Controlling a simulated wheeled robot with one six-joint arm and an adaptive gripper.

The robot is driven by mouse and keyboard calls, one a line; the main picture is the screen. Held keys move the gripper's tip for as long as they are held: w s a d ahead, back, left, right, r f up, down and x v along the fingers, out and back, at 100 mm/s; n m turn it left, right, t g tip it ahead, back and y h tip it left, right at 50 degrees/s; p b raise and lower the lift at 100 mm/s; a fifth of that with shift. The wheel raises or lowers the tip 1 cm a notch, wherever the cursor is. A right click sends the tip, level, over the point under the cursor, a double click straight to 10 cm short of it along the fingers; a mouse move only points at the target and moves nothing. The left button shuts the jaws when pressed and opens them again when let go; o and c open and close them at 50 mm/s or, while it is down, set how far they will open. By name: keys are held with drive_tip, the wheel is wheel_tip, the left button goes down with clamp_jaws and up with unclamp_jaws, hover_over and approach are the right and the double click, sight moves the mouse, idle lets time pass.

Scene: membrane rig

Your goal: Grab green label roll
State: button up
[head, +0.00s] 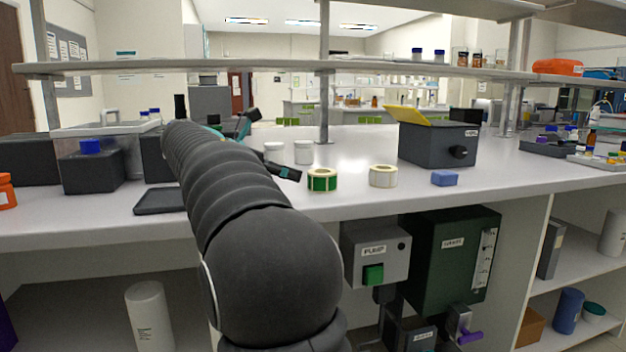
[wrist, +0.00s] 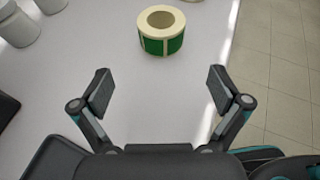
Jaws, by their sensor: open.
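The green label roll (head: 322,180) lies flat on the white bench, near its front edge, in the head view. It has a green band around the side and a cream top with a round hole. In the wrist view the roll (wrist: 162,32) is at the top middle, beyond my fingertips. My gripper (wrist: 160,88) is open and empty, with bare bench between its fingers. In the head view my gripper (head: 270,148) is partly hidden by my arm, to the left of the roll.
White jars (head: 303,152) stand behind. A grey box (head: 437,143) with a yellow flap is farther right. A shelf (head: 290,66) spans above the bench (head: 400,203).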

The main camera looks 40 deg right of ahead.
sight(310, 180)
drive_tip(key=x, duration=0.7)
drive_tip(key=shift+w+a+f, duration=0.1)
drive_tip(key=shift+s+r+b+x, duration=0.1)
drive_tip(key=shift+r+b+x, duration=0.05)
drive_tip(key=shift+x, duration=1.2)
drive_tip(key=shift+s+r+b+x, duration=0.15)
drive_tip(key=shift+x, duration=1.2)
drive_tip(key=c, duration=1.3)
